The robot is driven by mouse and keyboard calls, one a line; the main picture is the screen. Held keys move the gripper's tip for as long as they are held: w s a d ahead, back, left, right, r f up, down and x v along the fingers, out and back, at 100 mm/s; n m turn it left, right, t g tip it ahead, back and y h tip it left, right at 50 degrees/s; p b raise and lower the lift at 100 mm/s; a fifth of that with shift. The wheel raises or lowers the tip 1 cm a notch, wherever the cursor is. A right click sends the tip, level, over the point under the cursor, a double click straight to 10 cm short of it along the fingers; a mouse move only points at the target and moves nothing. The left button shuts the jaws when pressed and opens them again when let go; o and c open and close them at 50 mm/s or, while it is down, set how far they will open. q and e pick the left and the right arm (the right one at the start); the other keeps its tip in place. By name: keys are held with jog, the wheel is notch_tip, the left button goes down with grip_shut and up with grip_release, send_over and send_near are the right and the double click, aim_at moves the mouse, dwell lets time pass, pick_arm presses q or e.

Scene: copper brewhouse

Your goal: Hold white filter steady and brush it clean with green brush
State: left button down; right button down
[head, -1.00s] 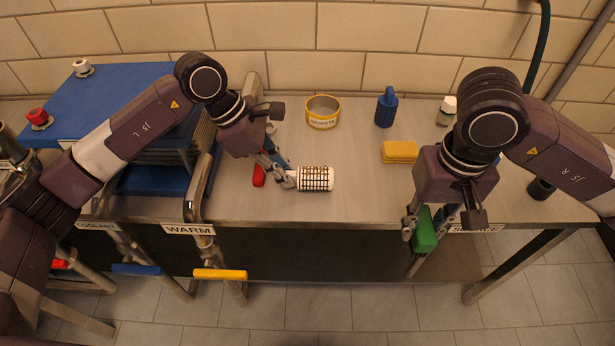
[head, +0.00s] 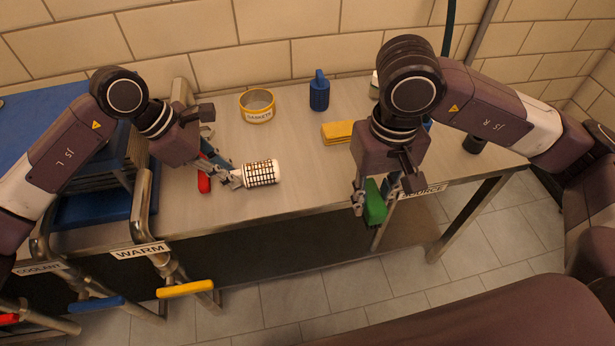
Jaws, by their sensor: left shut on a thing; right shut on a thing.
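The white filter (head: 262,173), a cylinder with a dark grid around it, lies on its side on the steel table (head: 300,185). My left gripper (head: 234,178) is shut on the filter's left end. My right gripper (head: 376,200) is shut on the green brush (head: 374,203) and holds it at the table's front edge, right of the filter and apart from it. The brush's lower side and bristles cannot be made out.
A gaskets tin (head: 257,106), a blue bottle (head: 319,92) and a yellow sponge-like block (head: 338,132) stand behind. A red object (head: 204,182) lies left of the filter. Pipes with a yellow handle (head: 186,289) and a blue handle (head: 97,303) stand at front left. The table between filter and brush is clear.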

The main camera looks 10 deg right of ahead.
jog(key=shift+w, duration=0.1)
jog(key=w+a+r, duration=0.4)
jog(key=w+a, duration=0.4)
jog(key=w, duration=0.1)
notch_tip(320, 180, up, 5)
send_over(262, 165)
jog(key=d, duration=0.2)
jog(key=shift+d+f, duration=0.15)
jog(key=shift+f, duration=2.35)
jog(key=shift+f, duration=1.1)
jog(key=shift+s+a+f, duration=0.1)
jog(key=shift+s+a, duration=0.05)
jog(key=shift+a, duration=2)
jog(key=shift+d+r, duration=0.2)
jog(key=shift+d, duration=1.95)
jog(key=shift+a+f, duration=0.1)
jog(key=shift+a, duration=1.05)
